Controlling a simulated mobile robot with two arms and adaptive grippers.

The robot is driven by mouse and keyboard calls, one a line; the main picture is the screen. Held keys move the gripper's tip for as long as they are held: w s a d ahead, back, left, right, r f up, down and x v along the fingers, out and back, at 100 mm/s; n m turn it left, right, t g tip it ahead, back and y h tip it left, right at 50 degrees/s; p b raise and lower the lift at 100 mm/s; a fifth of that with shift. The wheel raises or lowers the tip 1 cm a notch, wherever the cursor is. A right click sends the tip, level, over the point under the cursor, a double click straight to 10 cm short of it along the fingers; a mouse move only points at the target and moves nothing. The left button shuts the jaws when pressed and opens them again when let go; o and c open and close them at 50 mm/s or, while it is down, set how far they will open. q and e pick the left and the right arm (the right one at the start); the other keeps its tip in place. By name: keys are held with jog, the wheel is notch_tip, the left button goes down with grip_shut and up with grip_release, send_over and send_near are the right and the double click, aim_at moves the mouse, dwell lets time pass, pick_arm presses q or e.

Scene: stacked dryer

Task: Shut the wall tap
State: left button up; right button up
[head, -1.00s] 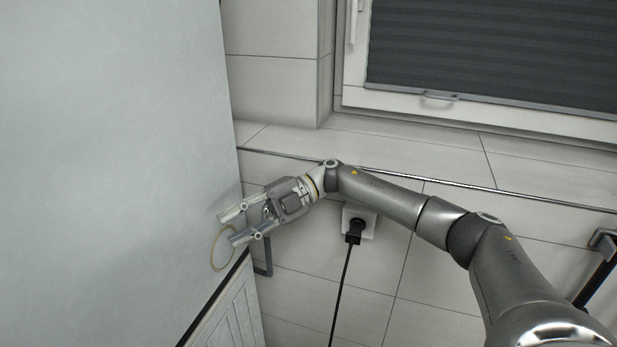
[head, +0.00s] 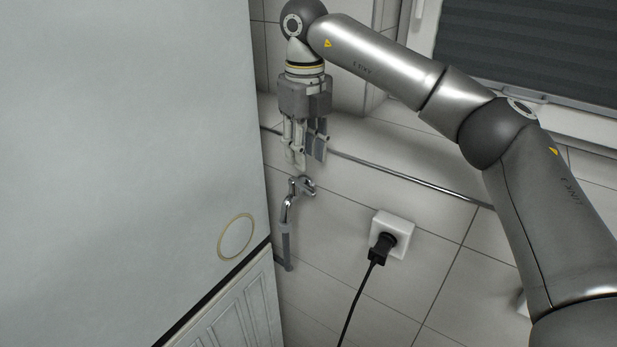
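The wall tap (head: 288,217) is a chrome fitting with a small lever handle (head: 302,186) on top and a grey pipe or hose running down below it. It is beside the right edge of the white appliance. My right gripper (head: 309,160) points downward just above the tap handle. Its two fingers look a little apart with nothing between them, and a small gap seems to separate the fingertips from the handle. My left gripper is not in view.
The large white appliance (head: 120,130) fills the left side, with a panelled front below it. A white socket (head: 393,232) with a black plug and cord is right of the tap. A window with a dark blind (head: 540,45) is upper right.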

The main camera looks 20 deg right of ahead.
aim_at(307, 188)
jog(key=f+p, duration=0.1)
jog(key=f, duration=0.5)
jog(key=shift+d, duration=0.2)
jog(key=shift+a+f, duration=0.1)
jog(key=shift+f, duration=0.65)
grip_shut()
